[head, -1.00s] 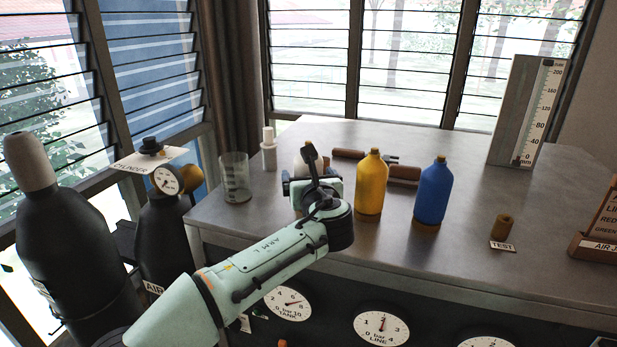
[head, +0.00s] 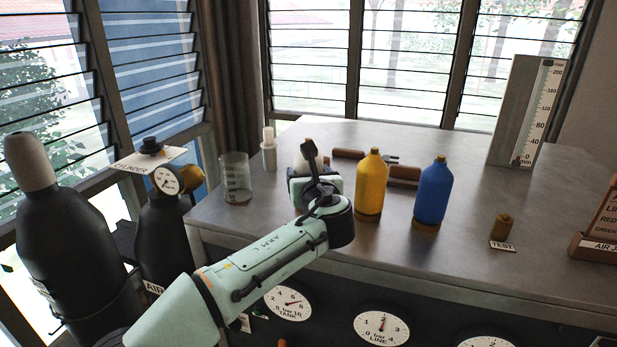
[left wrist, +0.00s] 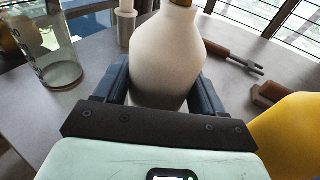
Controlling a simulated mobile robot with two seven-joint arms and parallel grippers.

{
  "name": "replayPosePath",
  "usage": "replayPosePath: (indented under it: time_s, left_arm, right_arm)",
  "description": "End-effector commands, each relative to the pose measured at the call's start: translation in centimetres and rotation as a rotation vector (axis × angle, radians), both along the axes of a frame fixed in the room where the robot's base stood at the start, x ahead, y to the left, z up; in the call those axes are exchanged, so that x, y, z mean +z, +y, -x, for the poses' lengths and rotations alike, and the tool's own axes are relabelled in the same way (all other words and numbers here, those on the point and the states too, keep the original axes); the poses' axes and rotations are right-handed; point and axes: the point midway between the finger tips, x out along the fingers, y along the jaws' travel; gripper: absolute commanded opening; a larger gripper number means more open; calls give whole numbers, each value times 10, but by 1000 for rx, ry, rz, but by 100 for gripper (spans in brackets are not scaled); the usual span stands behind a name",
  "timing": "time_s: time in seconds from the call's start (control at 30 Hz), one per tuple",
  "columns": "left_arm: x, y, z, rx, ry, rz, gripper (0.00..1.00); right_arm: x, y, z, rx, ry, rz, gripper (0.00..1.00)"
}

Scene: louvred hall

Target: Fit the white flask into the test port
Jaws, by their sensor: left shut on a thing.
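The white flask (left wrist: 168,58) stands upright between the two dark fingers of my left gripper (left wrist: 165,85) in the left wrist view, and the gripper is shut on it. In the head view only its upper part (head: 308,157) shows behind my left gripper (head: 314,180), with a brass-coloured top. The test port is a short brown cylinder (head: 502,227) on the bench at the right, behind a card reading TEST (head: 503,246). My left gripper is well to the left of it. My right gripper is not in view.
A yellow flask (head: 371,184) and a blue flask (head: 433,192) stand between my left gripper and the test port. A glass beaker (head: 235,178) and a white candle-like piece (head: 268,148) are to the left. A scale board (head: 528,112) stands at the back right.

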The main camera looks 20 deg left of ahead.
Motion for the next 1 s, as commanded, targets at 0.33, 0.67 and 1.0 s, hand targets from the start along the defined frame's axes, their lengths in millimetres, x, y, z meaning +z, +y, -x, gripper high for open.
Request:
replayPosePath:
  time_s: [0.33, 0.67, 1.0]
  left_arm:
    - [29, 0, 0, -1, -5, 1, 0]
    - [45, 0, 0, 0, -2, -1, 0]
    - [45, 0, 0, -1, -2, -1, 0]
  right_arm:
    - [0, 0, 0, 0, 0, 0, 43]
    - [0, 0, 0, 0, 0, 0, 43]
    - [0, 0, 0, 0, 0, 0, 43]
